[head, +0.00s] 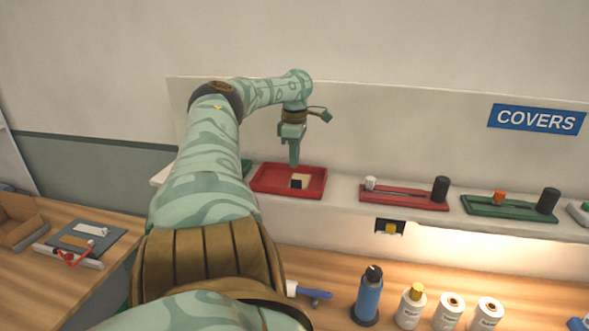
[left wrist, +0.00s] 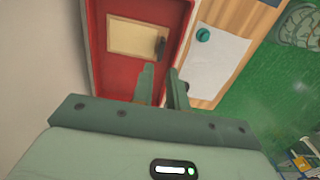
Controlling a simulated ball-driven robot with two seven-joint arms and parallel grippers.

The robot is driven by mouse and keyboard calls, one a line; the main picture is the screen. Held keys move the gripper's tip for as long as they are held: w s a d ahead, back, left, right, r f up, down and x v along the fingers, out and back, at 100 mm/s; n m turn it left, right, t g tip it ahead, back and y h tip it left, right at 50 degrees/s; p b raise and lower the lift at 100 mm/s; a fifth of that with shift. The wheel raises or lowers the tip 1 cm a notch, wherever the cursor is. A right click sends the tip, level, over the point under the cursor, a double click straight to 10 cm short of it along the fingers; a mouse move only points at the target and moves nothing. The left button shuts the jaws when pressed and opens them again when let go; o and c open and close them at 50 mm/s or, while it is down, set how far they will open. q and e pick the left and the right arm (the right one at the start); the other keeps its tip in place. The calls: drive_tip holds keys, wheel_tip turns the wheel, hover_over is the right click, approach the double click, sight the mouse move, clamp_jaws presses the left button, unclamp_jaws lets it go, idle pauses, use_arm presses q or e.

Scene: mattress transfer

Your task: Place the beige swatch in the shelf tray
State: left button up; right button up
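The beige swatch (head: 304,179) lies inside the red shelf tray (head: 262,187), with a small dark piece at its edge. In the left wrist view, the swatch (left wrist: 131,38) lies flat on the red floor of the tray (left wrist: 120,76). My left gripper (head: 294,161) points down over the tray, apart from the swatch. In the left wrist view, its two fingers (left wrist: 163,88) stand apart with a gap and nothing between them. My right gripper is not in view.
A red holder (head: 403,196) and a green holder (head: 510,208) stand right of the tray on the shelf, below a blue COVERS sign (head: 537,119). A blue bottle (head: 368,295) and several white containers stand on the wooden table. A grey board (head: 88,238) lies at left.

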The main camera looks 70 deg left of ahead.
use_arm(q)
drive_tip(key=shift+r, duration=2.15)
